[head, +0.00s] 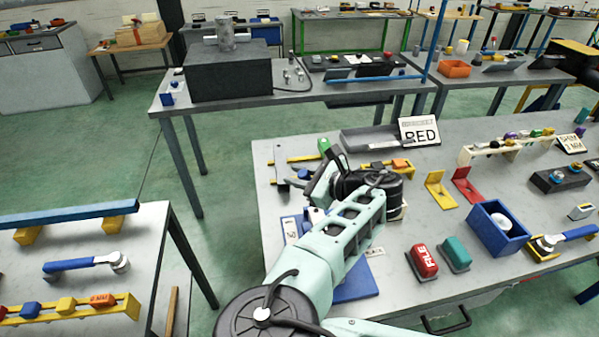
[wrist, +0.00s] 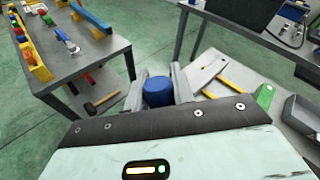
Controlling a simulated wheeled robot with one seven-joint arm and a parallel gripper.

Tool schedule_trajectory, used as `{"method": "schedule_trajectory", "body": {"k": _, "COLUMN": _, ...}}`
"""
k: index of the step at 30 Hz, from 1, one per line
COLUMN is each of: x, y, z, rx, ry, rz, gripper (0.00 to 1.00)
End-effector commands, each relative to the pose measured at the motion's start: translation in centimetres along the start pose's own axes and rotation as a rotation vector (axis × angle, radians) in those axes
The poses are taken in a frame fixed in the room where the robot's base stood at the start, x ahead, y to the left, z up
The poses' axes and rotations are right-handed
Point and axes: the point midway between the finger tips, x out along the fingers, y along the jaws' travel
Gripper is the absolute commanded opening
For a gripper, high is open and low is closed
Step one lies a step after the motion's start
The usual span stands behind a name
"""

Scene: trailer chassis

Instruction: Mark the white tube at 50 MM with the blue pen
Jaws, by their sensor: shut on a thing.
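My gripper (head: 318,190) is over the left part of the near grey workbench in the head view, where my arm hides much of it. In the wrist view its two fingers (wrist: 158,88) are closed on a round blue thing (wrist: 158,96), which looks like the end of the blue pen. The pen's tip is hidden. I cannot pick out the white tube for certain. A pale flat piece (wrist: 203,74) lies beside a yellow strip (wrist: 232,88), to the right of the fingers in the wrist view. No 50 MM mark can be read.
A sign reading RED (head: 420,131) stands at the bench's back. A green-ended thing (head: 324,147) is close behind my wrist. Red and yellow holders (head: 440,190), a red FILE block (head: 424,262) and a blue box (head: 497,227) are to the right. Floor separates the left table (head: 80,240).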

Motion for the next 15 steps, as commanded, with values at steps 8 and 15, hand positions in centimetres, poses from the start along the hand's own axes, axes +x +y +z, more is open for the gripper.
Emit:
{"method": "schedule_trajectory", "body": {"k": 8, "x": 0.01, "y": 0.00, "z": -0.03, "rx": 0.001, "ry": -0.001, "rz": -0.001, "gripper": 0.02}}
{"method": "schedule_trajectory", "body": {"k": 15, "x": 0.29, "y": 0.29, "z": -0.98, "rx": 0.002, "ry": -0.001, "rz": -0.001, "gripper": 0.02}}
